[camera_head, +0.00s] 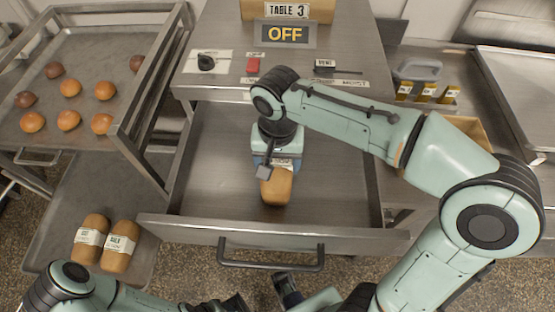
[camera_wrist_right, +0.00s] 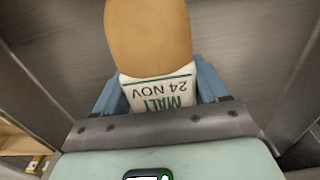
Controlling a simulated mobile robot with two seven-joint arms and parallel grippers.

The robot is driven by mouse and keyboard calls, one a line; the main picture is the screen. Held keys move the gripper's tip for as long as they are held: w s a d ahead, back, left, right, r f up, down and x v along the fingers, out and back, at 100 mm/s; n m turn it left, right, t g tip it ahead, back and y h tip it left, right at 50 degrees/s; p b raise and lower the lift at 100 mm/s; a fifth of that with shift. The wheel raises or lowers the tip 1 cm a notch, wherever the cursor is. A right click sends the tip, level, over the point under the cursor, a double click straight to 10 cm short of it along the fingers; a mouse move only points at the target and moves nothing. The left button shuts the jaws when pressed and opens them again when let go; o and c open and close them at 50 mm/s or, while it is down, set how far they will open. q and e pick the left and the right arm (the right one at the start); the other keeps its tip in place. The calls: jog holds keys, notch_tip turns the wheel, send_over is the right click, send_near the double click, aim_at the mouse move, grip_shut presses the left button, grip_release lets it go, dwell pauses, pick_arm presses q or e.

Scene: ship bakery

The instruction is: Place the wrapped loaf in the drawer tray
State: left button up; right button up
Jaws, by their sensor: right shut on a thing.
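The wrapped loaf (camera_head: 277,188) is brown with a white paper band. The right wrist view shows the loaf (camera_wrist_right: 148,40) with its band reading MALT, 24 NOV. My right gripper (camera_head: 272,164) is shut on the loaf at its band, with one blue finger on each side (camera_wrist_right: 160,92). The drawer tray (camera_head: 225,155) is pulled open, a bare steel tray with a front handle. The loaf is within the drawer's outline, near the middle; whether it touches the floor is unclear. Part of my left arm shows at the bottom left; its fingers cannot be made out.
Two banded loaves (camera_head: 89,238) (camera_head: 120,245) lie on a lower shelf at left. A tray rack (camera_head: 100,50) holds several buns. A control panel with an OFF display (camera_head: 285,34) stands behind the drawer.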

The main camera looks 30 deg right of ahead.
jog(key=shift+f, duration=0.1)
jog(key=o, duration=1.2)
notch_tip(320, 180, up, 12)
jog(key=p, duration=0.2)
jog(key=shift+p, duration=0.4)
